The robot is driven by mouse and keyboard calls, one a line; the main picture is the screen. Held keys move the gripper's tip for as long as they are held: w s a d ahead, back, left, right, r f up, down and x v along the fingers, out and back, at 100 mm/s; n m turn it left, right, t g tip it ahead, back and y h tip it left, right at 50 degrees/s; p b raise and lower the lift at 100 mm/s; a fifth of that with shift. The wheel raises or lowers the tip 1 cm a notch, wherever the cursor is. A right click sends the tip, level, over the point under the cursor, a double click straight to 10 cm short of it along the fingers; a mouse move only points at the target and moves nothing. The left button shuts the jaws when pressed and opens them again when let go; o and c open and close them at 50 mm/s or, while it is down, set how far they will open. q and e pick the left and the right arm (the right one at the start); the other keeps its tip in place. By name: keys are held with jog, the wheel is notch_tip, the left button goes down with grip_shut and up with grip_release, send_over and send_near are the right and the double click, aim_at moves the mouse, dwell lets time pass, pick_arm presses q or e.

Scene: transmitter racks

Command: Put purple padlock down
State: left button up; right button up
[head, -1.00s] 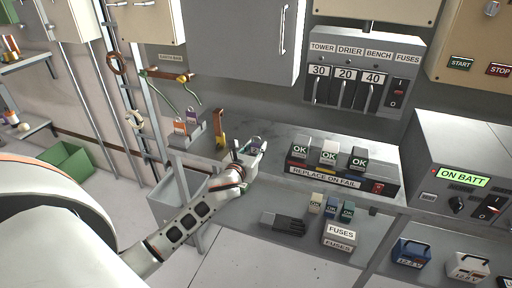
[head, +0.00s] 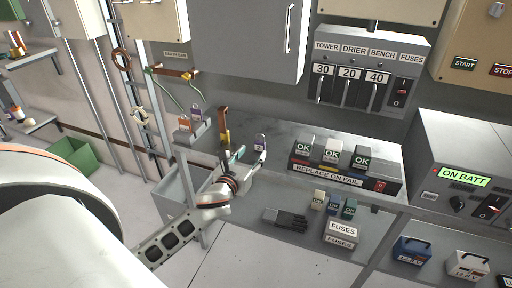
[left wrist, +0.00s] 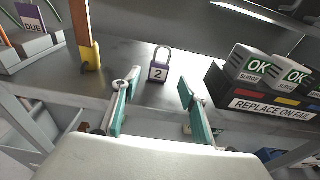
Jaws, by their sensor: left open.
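In the head view the left gripper (head: 251,155) is at the bench's front edge. My right gripper is not in view.
An orange-and-yellow upright tool (left wrist: 82,38) stands left of the padlock. A black "replace on fail" box (left wrist: 262,104) with surge modules stands to the right. A grey tag holder (head: 186,132) sits at the bench's left end.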

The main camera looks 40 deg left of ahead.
pick_arm(q)
jog(key=shift+v, duration=1.75)
